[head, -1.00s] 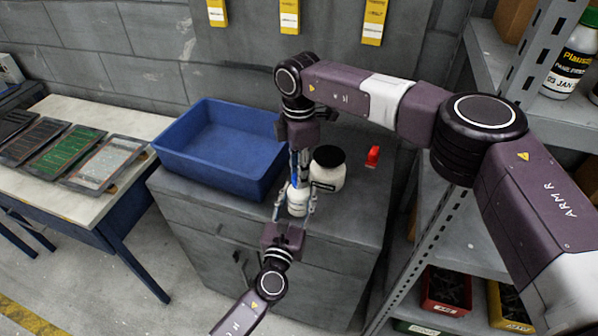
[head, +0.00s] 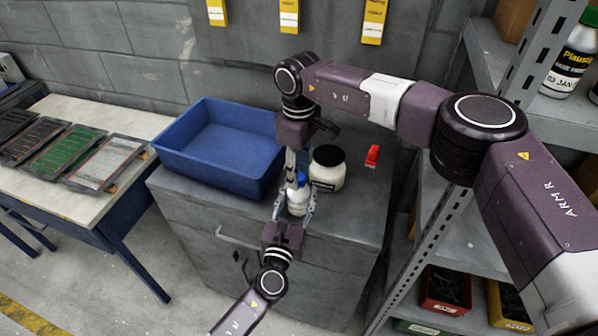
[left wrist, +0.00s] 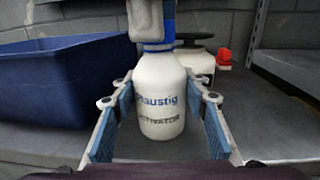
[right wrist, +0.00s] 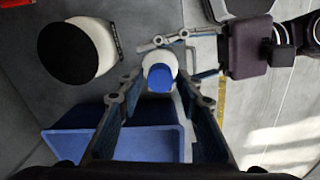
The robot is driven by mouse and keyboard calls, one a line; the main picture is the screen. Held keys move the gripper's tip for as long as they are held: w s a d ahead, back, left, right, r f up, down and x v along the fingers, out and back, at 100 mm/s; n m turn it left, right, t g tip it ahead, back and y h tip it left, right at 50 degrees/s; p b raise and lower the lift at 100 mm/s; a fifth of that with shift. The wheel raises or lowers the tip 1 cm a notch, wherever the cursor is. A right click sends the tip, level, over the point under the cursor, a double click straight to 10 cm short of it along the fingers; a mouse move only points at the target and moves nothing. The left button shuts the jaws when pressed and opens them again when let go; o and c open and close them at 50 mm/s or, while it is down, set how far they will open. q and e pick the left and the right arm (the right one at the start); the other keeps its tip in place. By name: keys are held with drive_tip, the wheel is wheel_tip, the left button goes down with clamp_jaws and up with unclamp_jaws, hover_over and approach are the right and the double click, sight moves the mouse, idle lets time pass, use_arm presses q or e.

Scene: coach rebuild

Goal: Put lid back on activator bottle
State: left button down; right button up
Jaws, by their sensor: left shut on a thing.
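The white activator bottle (head: 298,200) stands upright near the front edge of the grey cabinet top. Its label shows in the left wrist view (left wrist: 160,105). My left gripper (head: 295,207) is shut on the bottle from the front, one finger on each side. The blue lid (right wrist: 160,78) sits on top of the bottle; whether it is fully seated I cannot tell. My right gripper (right wrist: 159,84) points down over the lid, open, with a gap on either side of it. In the left wrist view, a right finger partly hides the lid (left wrist: 157,46).
A white jar with a black lid (head: 327,168) stands close behind the bottle. A blue bin (head: 215,175) fills the cabinet's left side. A small red object (head: 372,155) lies at the back right. Metal shelving (head: 440,215) stands to the right.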

drive_tip(key=shift+o, duration=0.5)
drive_tip(key=shift+r, duration=2.25)
drive_tip(key=shift+c, duration=0.6)
